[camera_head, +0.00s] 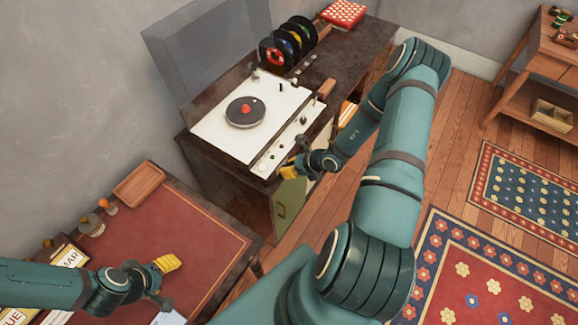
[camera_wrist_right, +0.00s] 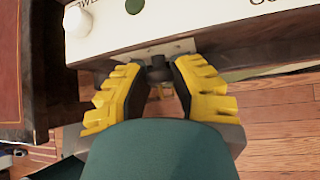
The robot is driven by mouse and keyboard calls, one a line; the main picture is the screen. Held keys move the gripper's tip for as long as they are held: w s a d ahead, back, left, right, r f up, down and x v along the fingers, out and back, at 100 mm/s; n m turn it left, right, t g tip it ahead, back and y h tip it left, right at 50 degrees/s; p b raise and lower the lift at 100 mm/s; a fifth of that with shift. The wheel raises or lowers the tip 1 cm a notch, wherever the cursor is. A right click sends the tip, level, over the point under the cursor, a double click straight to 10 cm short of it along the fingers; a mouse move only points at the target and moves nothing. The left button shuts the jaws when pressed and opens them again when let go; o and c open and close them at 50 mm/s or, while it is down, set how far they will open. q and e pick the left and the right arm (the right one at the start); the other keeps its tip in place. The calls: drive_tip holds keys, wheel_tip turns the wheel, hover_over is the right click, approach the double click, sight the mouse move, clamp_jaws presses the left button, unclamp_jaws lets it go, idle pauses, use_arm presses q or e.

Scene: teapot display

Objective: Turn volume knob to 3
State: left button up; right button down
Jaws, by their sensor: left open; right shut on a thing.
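The record player (camera_head: 213,138) sits on a dark cabinet, with small controls along its front strip. In the right wrist view its white panel (camera_wrist_right: 180,28) carries a round white knob (camera_wrist_right: 78,21), a green dot and partly cut-off lettering. My right gripper (camera_head: 290,172) is at the panel's front edge. Its yellow fingers (camera_wrist_right: 158,85) close around a small dark knob (camera_wrist_right: 157,73) below a metal plate; a number scale is not readable. My left gripper (camera_head: 167,276) is open and empty above the red-topped desk.
The red-topped desk (camera_head: 165,215) stands at left with a wooden tray (camera_head: 139,183) and stamps. A green cabinet door (camera_head: 289,203) hangs below the right gripper. Coloured records (camera_head: 288,43) stand in a rack behind the player. Wooden floor lies to the right.

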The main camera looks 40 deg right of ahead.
drive_tip(key=shift+w+m+y+p, duration=0.1)
drive_tip(key=shift+m+y+p, duration=0.3)
drive_tip(key=shift+y+p, duration=0.25)
drive_tip(key=shift+d+y, duration=0.1)
drive_tip(key=shift+y, duration=0.45)
drive_tip(key=shift+m, duration=0.3)
drive_tip(key=c, duration=0.7)
unclamp_jaws()
drive_tip(key=shift+c, duration=0.2)
drive_tip(key=shift+d, duration=0.1)
drive_tip(key=v, duration=1.2)
drive_tip(key=shift+w, duration=0.15)
drive_tip(key=shift+r, duration=0.1)
